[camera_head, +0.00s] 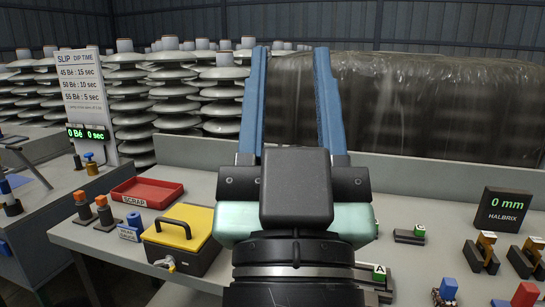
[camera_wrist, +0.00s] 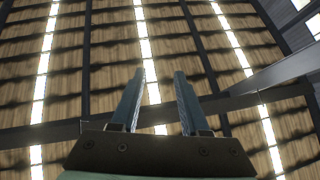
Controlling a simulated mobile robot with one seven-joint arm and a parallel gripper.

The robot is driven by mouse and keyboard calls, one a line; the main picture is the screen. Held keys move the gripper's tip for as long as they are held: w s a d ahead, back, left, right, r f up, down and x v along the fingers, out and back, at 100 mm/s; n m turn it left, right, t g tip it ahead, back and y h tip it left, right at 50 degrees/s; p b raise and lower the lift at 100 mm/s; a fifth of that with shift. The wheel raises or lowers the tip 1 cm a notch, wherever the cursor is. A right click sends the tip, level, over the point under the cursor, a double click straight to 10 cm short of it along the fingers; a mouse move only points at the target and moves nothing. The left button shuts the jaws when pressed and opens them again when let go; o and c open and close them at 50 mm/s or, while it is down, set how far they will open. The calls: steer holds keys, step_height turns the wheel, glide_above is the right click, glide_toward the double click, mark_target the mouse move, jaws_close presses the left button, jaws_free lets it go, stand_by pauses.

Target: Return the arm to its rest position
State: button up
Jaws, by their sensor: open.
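My gripper (camera_head: 291,92) stands upright in the middle of the head view, in front of the workbench (camera_head: 210,182). Its two blue fingers point up and are spread apart, with nothing between them. In the wrist view the same gripper (camera_wrist: 157,100) is open and empty against the wooden ceiling (camera_wrist: 75,75) with its bright light strips. The gripper and wrist hide the middle of the bench.
The bench holds a red scrap tray (camera_head: 147,192), a yellow-lidded box (camera_head: 180,228), a black display (camera_head: 502,209) reading 0 mm and several small coloured parts. Behind stand insulator stacks (camera_head: 180,90) and a plastic-wrapped load (camera_head: 440,105). The air around the fingers is free.

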step_height(320, 180, up, 29)
steer(key=s+a+t+y+p, duration=0.1)
steer(key=s+p, duration=0.1)
steer(key=p, duration=2.1)
steer(key=shift+s+a+f+p, duration=0.2)
steer(key=shift+s+a+p, duration=0.05)
steer(key=shift+s+p, duration=0.15)
